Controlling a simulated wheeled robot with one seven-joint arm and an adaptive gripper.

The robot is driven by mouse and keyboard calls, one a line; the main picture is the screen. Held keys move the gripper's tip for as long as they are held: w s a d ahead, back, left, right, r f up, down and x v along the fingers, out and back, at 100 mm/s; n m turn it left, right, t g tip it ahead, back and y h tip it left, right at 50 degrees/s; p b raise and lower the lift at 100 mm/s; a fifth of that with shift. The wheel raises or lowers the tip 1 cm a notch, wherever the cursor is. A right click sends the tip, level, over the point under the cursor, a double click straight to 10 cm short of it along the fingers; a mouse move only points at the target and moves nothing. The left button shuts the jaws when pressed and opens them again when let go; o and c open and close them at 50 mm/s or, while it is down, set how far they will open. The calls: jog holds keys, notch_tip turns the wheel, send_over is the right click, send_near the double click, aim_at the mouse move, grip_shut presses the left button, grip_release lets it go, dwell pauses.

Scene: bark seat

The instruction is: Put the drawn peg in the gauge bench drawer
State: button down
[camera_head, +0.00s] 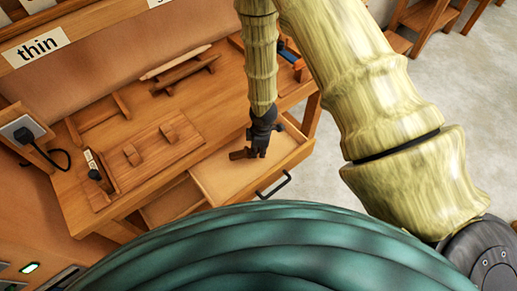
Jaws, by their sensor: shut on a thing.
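My gripper (256,152) is shut on a small brown wooden peg (238,155). The peg sticks out to the left of the fingers, and its held end is hidden by them. From this view the gripper and peg appear over the pulled-out drawer (212,178) of the wooden bench (75,205). The drawer has a pale, bare floor and a dark handle (275,186) on its front. I cannot tell how high the peg is above the drawer floor. My own teal body hides the near side of the drawer area.
A second pale drawer-like part (170,204) shows to the left. The bench top holds a board with wooden blocks (150,150), a rack with a pale rod (178,64) and a blue-and-red item (290,55). A "thin" label (36,47) is at upper left.

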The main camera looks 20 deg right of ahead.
jog(key=c, duration=1.3)
grip_release()
jog(key=shift+o, duration=0.2)
jog(key=shift+r, duration=0.2)
notch_tip(320, 180, up, 12)
jog(key=shift+s+d+f, duration=0.2)
jog(key=shift+s+d, duration=0.1)
jog(key=shift+d, duration=0.05)
